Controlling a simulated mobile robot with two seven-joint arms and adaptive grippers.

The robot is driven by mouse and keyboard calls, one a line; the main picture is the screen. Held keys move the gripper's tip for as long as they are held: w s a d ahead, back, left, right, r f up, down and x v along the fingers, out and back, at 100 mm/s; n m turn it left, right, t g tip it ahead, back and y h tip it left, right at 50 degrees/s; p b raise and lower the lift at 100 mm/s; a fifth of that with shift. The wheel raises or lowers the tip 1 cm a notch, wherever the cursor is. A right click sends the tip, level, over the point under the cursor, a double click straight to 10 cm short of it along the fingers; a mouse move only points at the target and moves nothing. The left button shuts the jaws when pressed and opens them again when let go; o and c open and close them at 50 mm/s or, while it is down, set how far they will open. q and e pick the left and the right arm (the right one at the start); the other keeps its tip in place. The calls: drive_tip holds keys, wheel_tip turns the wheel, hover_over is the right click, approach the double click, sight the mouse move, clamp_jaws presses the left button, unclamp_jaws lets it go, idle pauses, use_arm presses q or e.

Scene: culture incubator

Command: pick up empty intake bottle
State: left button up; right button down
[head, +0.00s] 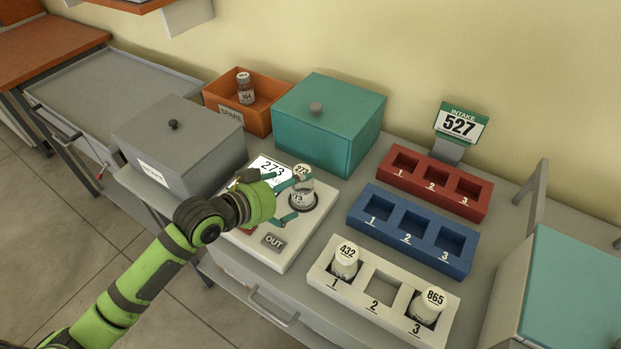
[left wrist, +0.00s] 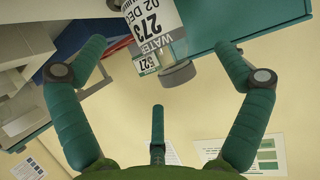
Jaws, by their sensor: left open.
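A bottle (head: 302,185) with 273 on its cap stands upright on the round pad of a white reader (head: 268,252), whose screen (head: 270,172) also reads 273. In the left wrist view the bottle (left wrist: 152,22) has a label reading 273, 02 DEC and WATER; I cannot tell whether it is empty. My left gripper (head: 292,199) is open, its fingers at the bottle's left side. In the wrist view, the bottle lies between the two spread fingers, with a gap to each. The intake sign (head: 459,126) reads 527. My right gripper is not in view.
A white rack (head: 385,323) holds bottles 432 (head: 345,261) and 865 (head: 429,305); slot 2 is empty. The blue rack (head: 363,214) and red rack (head: 386,178) are empty. An orange SPARE bin (head: 262,119) holds one bottle. A grey box (head: 200,150) and teal box (head: 320,150) stand behind.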

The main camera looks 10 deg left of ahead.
sight(299, 188)
use_arm(q)
drive_tip(key=shift+w+d+f+p, duration=0.2)
drive_tip(key=shift+w+d+p, duration=0.15)
drive_tip(key=shift+w+d, duration=0.1)
drive_tip(key=x, duration=0.3)
drive_tip(key=shift+w+d+f+p, duration=0.1)
drive_tip(key=shift+d+f+p, duration=0.05)
drive_tip(key=shift+p, duration=0.25)
drive_tip(key=shift+w+d+f, duration=0.15)
drive_tip(key=shift+w+f, duration=0.05)
drive_tip(key=c, duration=1.1)
drive_tip(key=shift+c, duration=0.2)
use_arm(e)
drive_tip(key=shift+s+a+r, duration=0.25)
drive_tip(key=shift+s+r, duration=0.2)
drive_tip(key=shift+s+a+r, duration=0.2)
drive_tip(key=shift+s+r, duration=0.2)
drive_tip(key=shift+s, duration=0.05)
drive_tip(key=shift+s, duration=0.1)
